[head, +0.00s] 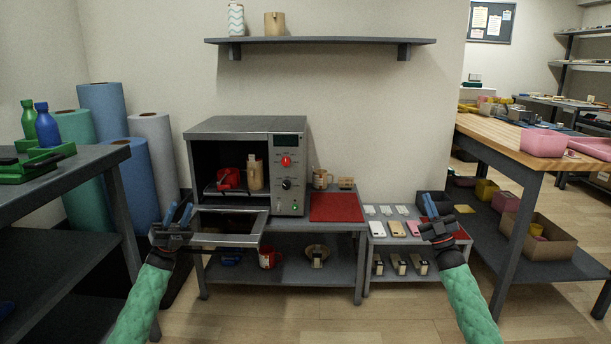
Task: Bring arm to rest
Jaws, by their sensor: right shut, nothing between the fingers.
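My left gripper (179,212) is in front of the left side of the press oven. Its two blue fingers show a gap, with nothing seen between them. It overlaps the left end of the lowered oven door (258,232) in the picture; I cannot tell whether they touch. My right gripper (429,205) points up in front of the small low shelf, shut and empty. The grey oven (240,126) has its front open. Inside, a red object (229,179) stands beside a tan mug-shaped item (255,177).
A red mat (337,207) and a small mug (320,178) are right of the oven. The low shelf (377,240) holds phone-like items. A dark table (70,180) stands left, a wooden workbench (500,132) right. Open floor shows in front.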

